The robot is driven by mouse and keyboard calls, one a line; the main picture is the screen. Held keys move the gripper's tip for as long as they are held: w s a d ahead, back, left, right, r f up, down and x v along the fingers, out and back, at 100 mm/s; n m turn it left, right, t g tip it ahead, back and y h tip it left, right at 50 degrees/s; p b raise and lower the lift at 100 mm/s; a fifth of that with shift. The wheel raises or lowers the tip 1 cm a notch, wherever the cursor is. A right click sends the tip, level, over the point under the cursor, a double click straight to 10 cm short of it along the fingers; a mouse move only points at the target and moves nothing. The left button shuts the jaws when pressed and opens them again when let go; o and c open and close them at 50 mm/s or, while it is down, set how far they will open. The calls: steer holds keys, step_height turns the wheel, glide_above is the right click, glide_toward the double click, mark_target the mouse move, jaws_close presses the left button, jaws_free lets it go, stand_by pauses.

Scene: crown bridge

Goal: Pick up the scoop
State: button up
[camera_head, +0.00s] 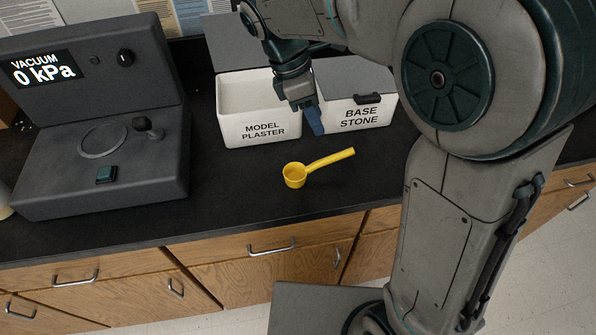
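A yellow scoop (296,176) lies on the black countertop, its round bowl at the left and its handle pointing up and to the right. My gripper (316,129) hangs above the counter behind the scoop, in front of the two white bins. It points down and is apart from the scoop. Its blue fingers are seen edge-on, so I cannot tell whether they are open or shut. Nothing is visibly held in it.
A white bin labelled MODEL PLASTER (258,131) and a bin labelled BASE STONE (374,117) stand behind the scoop. A dark vacuum machine (60,165) reading 0 kPa stands at the left. The counter (240,205) around the scoop is clear.

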steer(key=a+f+n, duration=0.1)
steer(key=a+n, duration=0.1)
glide_toward(328, 164)
steer(key=shift+h, duration=0.3)
steer(key=f, duration=0.1)
steer(key=d+f, duration=0.1)
steer(key=f, duration=0.1)
steer(key=w+f, duration=0.1)
steer(key=shift+w+d+f, duration=0.1)
steer(key=shift+d+f, duration=0.15)
steer(key=shift+f, duration=0.15)
steer(key=shift+s+x, duration=0.15)
steer(key=shift+x, duration=1.15)
steer(key=shift+s+x, duration=0.1)
steer(key=shift+x, duration=1.2)
jaws_close()
